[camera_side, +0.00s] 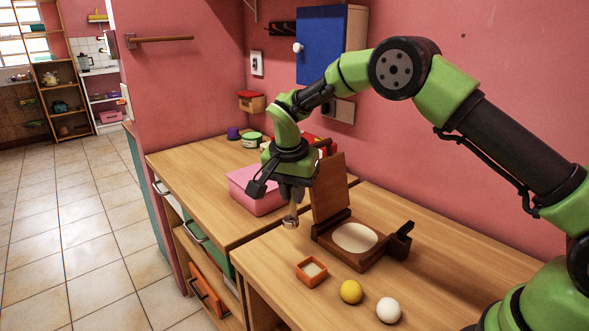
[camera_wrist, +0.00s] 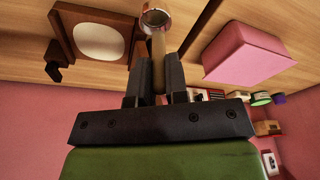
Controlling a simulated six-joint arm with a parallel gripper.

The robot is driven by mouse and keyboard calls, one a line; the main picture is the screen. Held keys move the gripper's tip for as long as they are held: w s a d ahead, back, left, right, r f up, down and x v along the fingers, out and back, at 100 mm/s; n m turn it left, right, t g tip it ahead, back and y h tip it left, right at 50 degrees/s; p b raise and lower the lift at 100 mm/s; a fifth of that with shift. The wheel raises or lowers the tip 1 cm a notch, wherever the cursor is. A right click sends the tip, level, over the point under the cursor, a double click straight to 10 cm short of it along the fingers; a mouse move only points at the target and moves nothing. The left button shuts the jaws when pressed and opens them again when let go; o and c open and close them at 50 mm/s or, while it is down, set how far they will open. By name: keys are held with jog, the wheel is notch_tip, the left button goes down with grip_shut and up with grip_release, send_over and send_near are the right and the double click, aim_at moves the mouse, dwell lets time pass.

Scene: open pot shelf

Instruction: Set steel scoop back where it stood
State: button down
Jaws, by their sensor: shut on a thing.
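The steel scoop has a round, shiny metal cup and a pale handle. My gripper (camera_side: 291,198) is shut on its handle. In the side view the scoop (camera_side: 290,221) hangs cup down below the fingers, above the wooden worktop and apart from it. In the wrist view the scoop's cup (camera_wrist: 155,19) shows beyond my gripper (camera_wrist: 158,68), with the handle running between the two fingers. The place where the scoop stood cannot be told from these frames.
A hinged wooden press (camera_side: 318,232) with a pale round disc stands open, right of the scoop. A small orange dish (camera_side: 312,281), a yellow ball (camera_side: 351,292) and a white ball (camera_side: 388,310) are in front. A pink box (camera_side: 245,194) sits behind left. Worktop left of it is clear.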

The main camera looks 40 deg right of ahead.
aim_at(292, 212)
jog(key=shift+s+a+x, duration=0.1)
jog(key=shift+a+x, duration=0.1)
jog(key=shift+x, duration=0.9)
jog(key=shift+s+a+x, duration=0.15)
jog(key=shift+a+x, duration=0.1)
jog(key=shift+x, duration=0.9)
jog(key=shift+s+a+x, duration=0.1)
jog(key=shift+a+x, duration=0.1)
jog(key=shift+x, duration=0.9)
jog(key=shift+f, duration=0.55)
jog(key=c, duration=1.1)
grip_release()
jog(key=shift+o, duration=0.2)
jog(key=shift+w+d+v, duration=0.1)
jog(key=shift+d+v, duration=0.1)
jog(key=shift+v, duration=0.95)
jog(key=shift+w+d+v, duration=0.15)
jog(key=shift+d+v, duration=0.1)
jog(key=shift+v, duration=0.9)
jog(key=shift+w+d+v, duration=0.1)
jog(key=shift+d+v, duration=0.1)
jog(key=shift+v, duration=1)
jog(key=shift+r, duration=0.15)
